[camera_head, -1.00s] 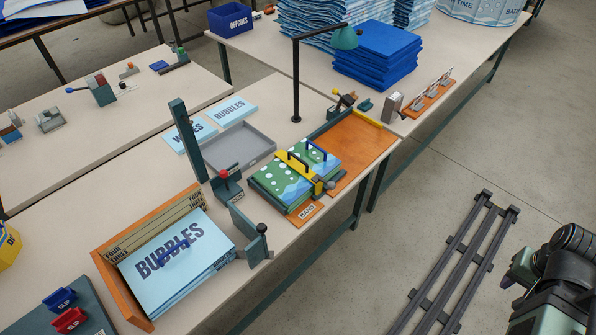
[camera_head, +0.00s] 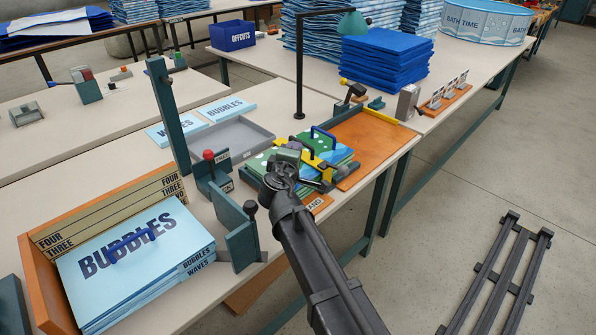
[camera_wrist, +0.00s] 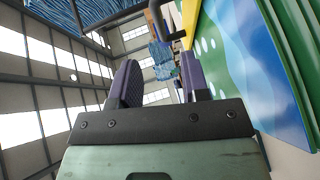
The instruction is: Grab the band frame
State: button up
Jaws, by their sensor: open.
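The band frame (camera_head: 311,157) is yellow with a blue handle and lies across a green-and-blue stack of printed sheets (camera_head: 345,156). The end of my arm is in front of the stack in the head view and hides part of it and of the frame. In the wrist view my gripper (camera_wrist: 158,78) is open, with its two dark fingers apart and nothing seen between them. The stack's layered edges (camera_wrist: 245,60) are close on the right, and a yellow strip of the frame (camera_wrist: 190,20) is beyond the fingertips. I see no contact with the frame.
A grey tray (camera_head: 235,134) and an upright post (camera_head: 168,115) stand left of the stack. An orange board (camera_head: 365,145) lies to its right. A lamp (camera_head: 300,65) rises behind. A box of BUBBLES sheets (camera_head: 38,275) is at front left.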

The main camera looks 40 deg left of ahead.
aim_at(307, 157)
jog(key=b+x, duration=0.1)
jog(key=x, duration=0.6)
jog(key=shift+w+f, duration=0.15)
jog(key=shift+w, duration=0.2)
jog(key=shift+d, duration=0.1)
jog(key=shift+c, duration=0.3)
grip_shut()
